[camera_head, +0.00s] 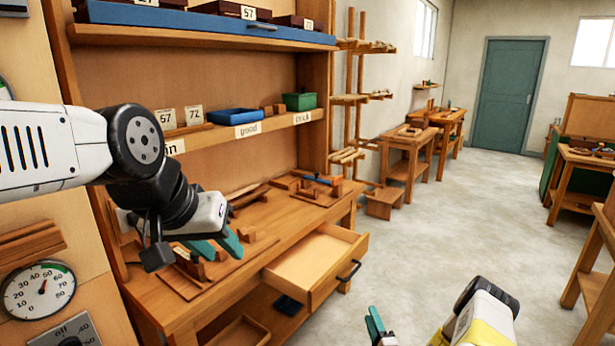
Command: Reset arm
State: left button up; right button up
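My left gripper (218,246) hangs over the left part of the wooden workbench (290,222), its arm coming in from the left edge. Its teal fingers are spread apart, and I see nothing held between them. Small wooden pieces lie on the bench close below and behind the fingers; I cannot tell whether they touch. My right gripper (378,328) is at the bottom edge, over the floor to the right of the bench.
An open drawer (318,262) sticks out from the bench front. Above the bench, a shelf holds a blue tray (235,117), a green box (299,101) and number cards. A gauge (40,290) is at lower left. The floor (460,220) towards the green door (508,97) is clear.

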jog(key=w+d+r+n+g+y, duration=0.1)
jog(key=w+r+n+g, duration=0.2)
jog(key=w+r+n, duration=0.35)
jog(key=w+d+r+n+g, duration=0.1)
jog(key=w+r+n+g, duration=0.2)
jog(key=r, duration=0.6)
notch_tip(320, 180, up, 18)
jog(key=s+f+n+g+h, duration=0.1)
jog(key=s+n+g+h, duration=0.1)
jog(key=s+n, duration=0.15)
jog(key=s+a+r+n+g+h, duration=0.1)
jog(key=s+a+r+n+g, duration=0.25)
jog(key=s+r, duration=1.15)
jog(key=s+a+n+g, duration=0.1)
jog(key=s+a, duration=0.1)
jog(key=s, duration=0.8)
jog(key=s+a+r+n+y, duration=0.1)
jog(key=s+a, duration=0.2)
jog(key=s, duration=0.7)
jog(key=shift+s+a+g, duration=0.15)
jog(key=shift+s+g, duration=0.2)
jog(key=shift+s, duration=0.05)
